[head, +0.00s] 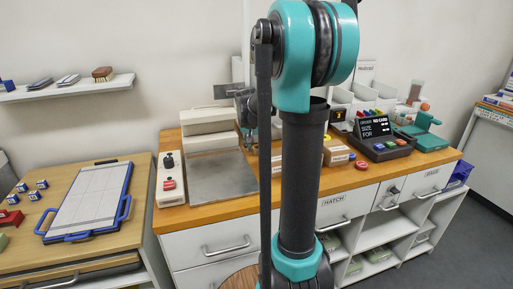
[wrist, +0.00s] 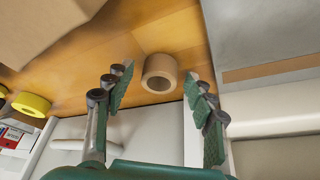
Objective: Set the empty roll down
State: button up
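The empty roll (wrist: 160,73), a short brown cardboard ring with its open core facing the camera, shows in the wrist view over the wooden counter (wrist: 125,35). It appears to rest on the wood. My gripper (wrist: 157,74) is open, with one dark-tipped green finger to the left of the roll and one to the right. A gap shows between the roll and each finger, so it is not gripped. In the head view my arm hides the roll and most of the gripper.
A yellow roll (wrist: 31,104) lies left in the wrist view, and a cardboard box (wrist: 45,25) stands upper left. A grey metal plate (head: 218,177) lies on the counter. A card terminal (head: 379,134) stands further right. A blue-framed board (head: 90,202) lies on the left table.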

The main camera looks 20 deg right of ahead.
jog(key=v, duration=1.2)
jog(key=shift+r, duration=0.15)
jog(key=shift+d, duration=0.1)
